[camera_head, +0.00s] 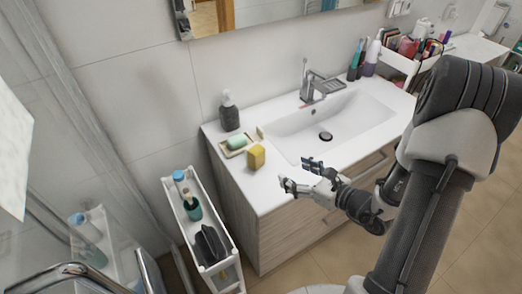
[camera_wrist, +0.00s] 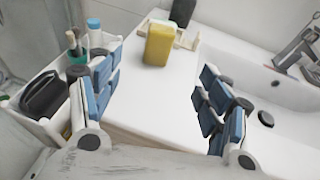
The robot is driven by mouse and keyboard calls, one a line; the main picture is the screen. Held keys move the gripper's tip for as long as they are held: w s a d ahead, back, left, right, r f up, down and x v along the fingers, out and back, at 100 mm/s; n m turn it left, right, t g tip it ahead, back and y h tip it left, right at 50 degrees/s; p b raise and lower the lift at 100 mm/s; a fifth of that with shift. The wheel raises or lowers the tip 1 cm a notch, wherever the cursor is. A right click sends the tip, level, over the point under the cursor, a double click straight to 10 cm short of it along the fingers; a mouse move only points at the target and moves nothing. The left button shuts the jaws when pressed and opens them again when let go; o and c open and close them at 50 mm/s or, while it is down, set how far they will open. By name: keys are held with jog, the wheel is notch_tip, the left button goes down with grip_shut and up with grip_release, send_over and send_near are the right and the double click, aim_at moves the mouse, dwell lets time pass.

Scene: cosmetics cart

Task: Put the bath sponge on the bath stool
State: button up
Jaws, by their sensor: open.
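The bath sponge, a yellow block (camera_head: 256,157), stands on the white counter near its left front edge, beside the soap dish. It also shows in the wrist view (camera_wrist: 158,44), at the top between my spread fingers and beyond them. My gripper (camera_head: 297,174) is open and empty, to the right of the sponge and apart from it, over the counter's front edge. Its two blue-padded fingers frame the wrist view (camera_wrist: 155,95). I cannot make out the bath stool for sure in either view.
A soap dish with green soap (camera_head: 236,143) and a dark dispenser (camera_head: 229,113) stand behind the sponge. The basin (camera_head: 335,125) and faucet (camera_head: 318,86) are to the right. A narrow white cart (camera_head: 222,262) with bottles stands left of the cabinet. Counter before the sponge is clear.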

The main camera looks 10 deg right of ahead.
aim_at(261, 155)
jog(key=b+x, duration=0.4)
jog(key=x, duration=1.3)
jog(key=shift+w+a, duration=0.1)
jog(key=shift+w, duration=0.1)
jog(key=shift+c, duration=0.5)
jog(key=c, duration=1.2)
jog(key=shift+o, duration=0.2)
notch_tip(261, 155, up, 20)
jog(key=p, duration=0.6)
jog(key=s+f+n+g+y, duration=0.4)
jog(key=s+f+n, duration=0.1)
jog(key=s+f, duration=0.6)
jog(key=shift+s+f+y, duration=0.15)
jog(key=shift+s+y, duration=0.25)
jog(key=shift+s, duration=0.5)
